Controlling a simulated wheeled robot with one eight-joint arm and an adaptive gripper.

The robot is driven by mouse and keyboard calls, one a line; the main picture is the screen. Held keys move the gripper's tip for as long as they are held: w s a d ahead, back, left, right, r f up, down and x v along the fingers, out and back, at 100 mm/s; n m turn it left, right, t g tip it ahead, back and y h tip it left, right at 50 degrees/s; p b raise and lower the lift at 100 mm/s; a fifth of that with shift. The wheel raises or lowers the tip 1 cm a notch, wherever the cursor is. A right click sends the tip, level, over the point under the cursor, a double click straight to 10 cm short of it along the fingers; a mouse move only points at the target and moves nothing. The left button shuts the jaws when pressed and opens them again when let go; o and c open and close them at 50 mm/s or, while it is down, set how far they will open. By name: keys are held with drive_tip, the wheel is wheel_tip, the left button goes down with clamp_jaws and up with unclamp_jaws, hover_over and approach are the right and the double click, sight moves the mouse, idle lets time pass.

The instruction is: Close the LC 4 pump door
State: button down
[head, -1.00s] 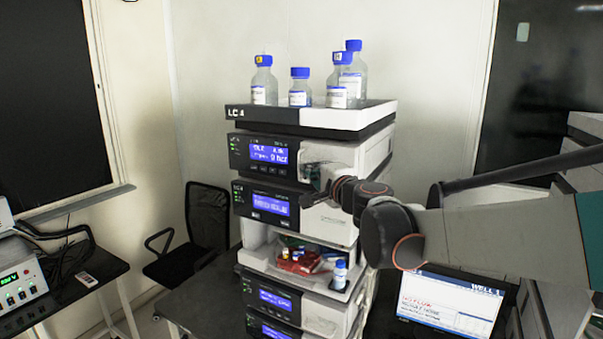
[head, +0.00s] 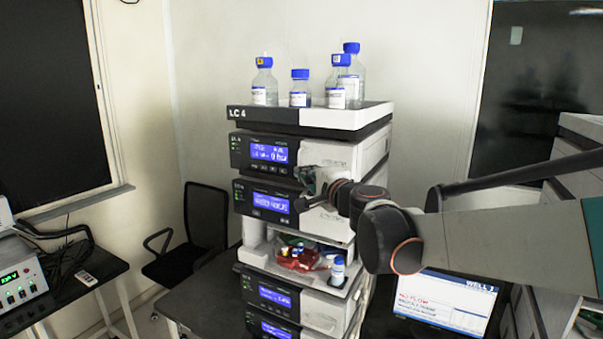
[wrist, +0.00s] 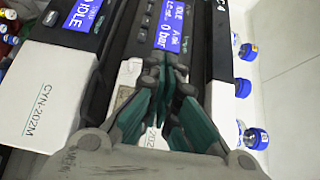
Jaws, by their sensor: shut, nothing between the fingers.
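The LC 4 pump (head: 270,153) is the module with a blue display just under the bottle tray. Its pale front panel (head: 333,154) at the right looks to be the door.
Several blue-capped bottles (head: 300,88) stand on the top tray (head: 310,115). Below, a second module (head: 268,201) and an open bay with vials (head: 338,271) sit in the stack. A laptop (head: 443,302) is at the right. A chair (head: 205,222) stands at the left.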

drive_tip(key=s, duration=1)
drive_tip(key=s+f+n+g+b, duration=0.4)
drive_tip(key=s+f+n+b, duration=0.45)
drive_tip(key=f, duration=0.65)
drive_tip(key=s+d+f+n+g+h+b, duration=0.1)
drive_tip(key=s+d+f+b, duration=0.3)
drive_tip(key=f, duration=0.5)
drive_tip(key=s+d+f+n+g+h+b, duration=0.2)
drive_tip(key=s+d+f+b, duration=0.3)
drive_tip(key=s+f, duration=0.4)
drive_tip(key=s+d+f+n+g+h+b, duration=0.2)
drive_tip(key=s+d+f+h+b, duration=0.2)
drive_tip(key=f, duration=0.7)
drive_tip(key=shift+s+d+f+b, duration=0.15)
drive_tip(key=shift+s+d+b, duration=0.55)
drive_tip(key=shift+s, duration=0.55)
drive_tip(key=shift+a, duration=0.1)
